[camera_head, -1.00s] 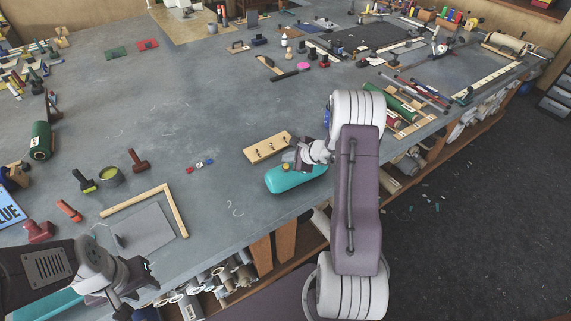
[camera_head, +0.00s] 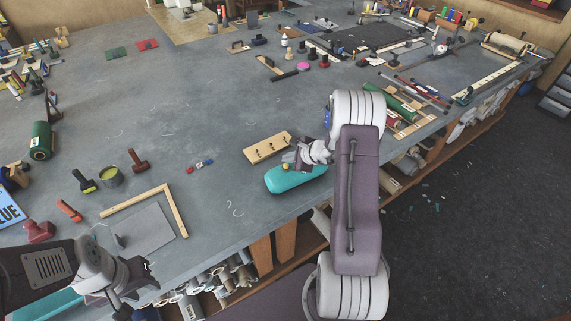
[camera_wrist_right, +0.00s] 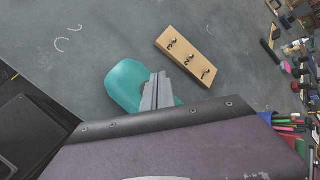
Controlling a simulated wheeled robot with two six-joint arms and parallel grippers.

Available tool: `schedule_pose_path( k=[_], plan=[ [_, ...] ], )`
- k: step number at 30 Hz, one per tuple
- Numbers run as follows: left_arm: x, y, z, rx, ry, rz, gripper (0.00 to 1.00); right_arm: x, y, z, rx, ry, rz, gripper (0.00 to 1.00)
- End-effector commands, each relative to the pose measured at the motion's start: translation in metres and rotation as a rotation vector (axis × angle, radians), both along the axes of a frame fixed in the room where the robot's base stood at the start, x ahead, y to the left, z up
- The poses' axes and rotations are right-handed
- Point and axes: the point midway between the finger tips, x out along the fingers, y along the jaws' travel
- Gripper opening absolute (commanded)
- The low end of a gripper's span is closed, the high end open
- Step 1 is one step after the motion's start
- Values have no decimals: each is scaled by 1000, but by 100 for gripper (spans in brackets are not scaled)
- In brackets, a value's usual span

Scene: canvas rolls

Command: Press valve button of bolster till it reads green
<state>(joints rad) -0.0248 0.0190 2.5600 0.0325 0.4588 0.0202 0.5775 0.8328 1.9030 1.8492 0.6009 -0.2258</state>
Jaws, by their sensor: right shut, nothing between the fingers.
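The teal bolster (camera_head: 290,182) lies on the grey table near its front edge. A small yellowish knob (camera_head: 286,166), perhaps the valve button, shows at its upper left side. My right gripper (camera_head: 299,165) is at the bolster's upper side, just right of the knob. In the right wrist view its shut fingers (camera_wrist_right: 156,92) hold nothing and overlap the teal bolster (camera_wrist_right: 125,84). Contact cannot be told, and no green reading is visible. My left gripper (camera_head: 150,275) is at the lower left, away from the bolster; its jaw opening is unclear.
A wooden board with dark hooks (camera_head: 268,147) lies just behind the bolster and shows in the wrist view (camera_wrist_right: 186,54). A wooden L-shaped square (camera_head: 176,207) lies left. Coloured rolls (camera_head: 396,104) lie to the right. The table left of the bolster is mostly clear.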

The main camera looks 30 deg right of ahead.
Motion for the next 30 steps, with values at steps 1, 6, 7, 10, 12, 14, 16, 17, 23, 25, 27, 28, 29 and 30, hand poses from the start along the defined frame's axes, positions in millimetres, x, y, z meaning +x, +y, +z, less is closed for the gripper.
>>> schedule_pose_path(
  k=[1, 6, 7, 10, 12, 14, 16, 17, 23, 25, 27, 28, 29, 30],
  plan=[
    [0, 0, 0, 0, 0, 0, 36, 0, 0, 0, 0, 0, 0, 0],
    [0, 0, 0, 0, 0, 0, 36, 0, 0, 0, 0, 0, 0, 0],
    [0, 0, 0, 0, 0, 0, 36, 0, 0, 0, 0, 0, 0, 0],
    [0, 0, -3, 0, 0, 0, 36, 0, 0, -2, 0, 0, 0, 0],
    [0, 0, -6, 0, 0, 0, 36, 0, 0, -5, 0, 0, 0, 0],
    [0, 0, -10, 0, 0, 0, 36, 0, -1, -7, 1, 0, -1, 0],
    [0, 0, -14, 0, 0, 0, 36, 0, -1, -10, 1, 0, -1, 0],
    [0, 0, -15, 0, 0, 0, 36, 0, -1, -11, 0, 0, 0, 0],
    [0, 0, -16, 0, 0, 0, 36, 0, -1, -10, 0, 0, 0, 0],
    [0, 0, -16, 0, 0, 0, 36, 0, -1, -10, 0, 0, 0, 0],
    [0, 0, -16, 0, 0, 0, 36, 0, -1, -10, 0, 0, 0, 0],
    [0, 0, -16, 0, 0, 0, 36, 0, -1, -10, 0, 0, 0, 0],
    [0, 0, -16, 0, 0, 0, 36, 0, -1, -10, 0, 0, 0, 0],
    [0, 0, -16, 0, 0, 0, 36, 0, -1, -10, 0, 0, 0, 0]
  ],
)
